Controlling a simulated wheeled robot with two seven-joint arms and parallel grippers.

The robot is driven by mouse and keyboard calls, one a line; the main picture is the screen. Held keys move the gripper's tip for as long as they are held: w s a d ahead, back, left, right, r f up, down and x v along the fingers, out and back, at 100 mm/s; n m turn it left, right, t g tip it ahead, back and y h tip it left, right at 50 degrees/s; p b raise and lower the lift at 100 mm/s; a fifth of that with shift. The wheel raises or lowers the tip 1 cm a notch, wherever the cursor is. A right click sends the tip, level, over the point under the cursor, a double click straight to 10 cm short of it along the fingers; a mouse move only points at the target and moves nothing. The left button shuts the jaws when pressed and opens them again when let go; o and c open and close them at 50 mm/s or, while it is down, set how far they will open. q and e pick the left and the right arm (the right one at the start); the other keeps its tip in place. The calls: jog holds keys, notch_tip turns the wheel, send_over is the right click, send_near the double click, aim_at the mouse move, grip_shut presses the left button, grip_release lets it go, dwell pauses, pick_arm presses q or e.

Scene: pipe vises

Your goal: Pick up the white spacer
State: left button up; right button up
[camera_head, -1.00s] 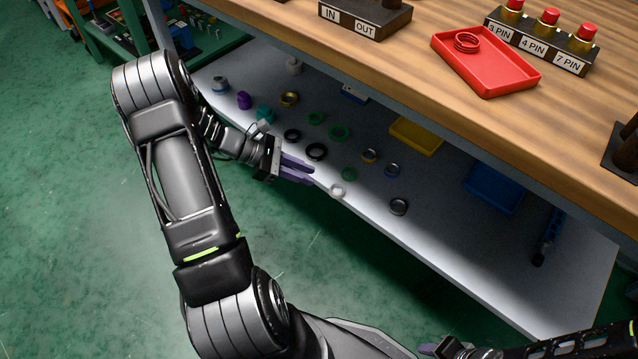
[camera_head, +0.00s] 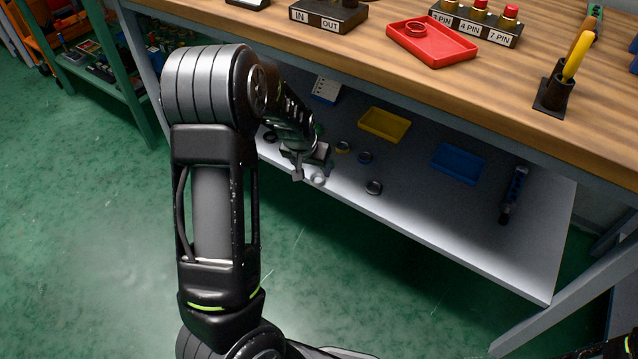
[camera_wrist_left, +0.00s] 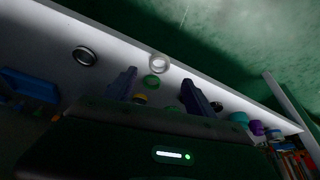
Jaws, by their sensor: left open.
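The white spacer (camera_head: 318,178) is a small ring lying on the lower shelf (camera_head: 440,222), close to its front edge. It also shows in the left wrist view (camera_wrist_left: 159,63), just beyond the fingertips and between their lines. My left gripper (camera_head: 298,172) is over the shelf beside the spacer, to its left in the head view. In the wrist view its two purple fingers (camera_wrist_left: 160,82) are apart, with nothing held between them.
A dark ring (camera_head: 374,187) lies to the right of the spacer, with a yellow tray (camera_head: 384,124) and a blue tray (camera_head: 458,163) farther back. The wooden tabletop (camera_head: 400,80) overhangs the shelf. My left forearm hides the shelf's left part.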

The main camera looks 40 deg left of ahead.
aim_at(318, 181)
pick_arm(q)
jog(key=b+x, duration=0.1)
jog(key=x, duration=0.1)
jog(key=shift+f, duration=0.3)
jog(key=b+x, duration=0.2)
jog(key=x, duration=0.3)
jog(key=shift+f+b, duration=0.15)
jog(key=shift+b, duration=0.15)
jog(key=shift+c, duration=0.3)
dwell(0.3)
grip_shut()
dwell(0.5)
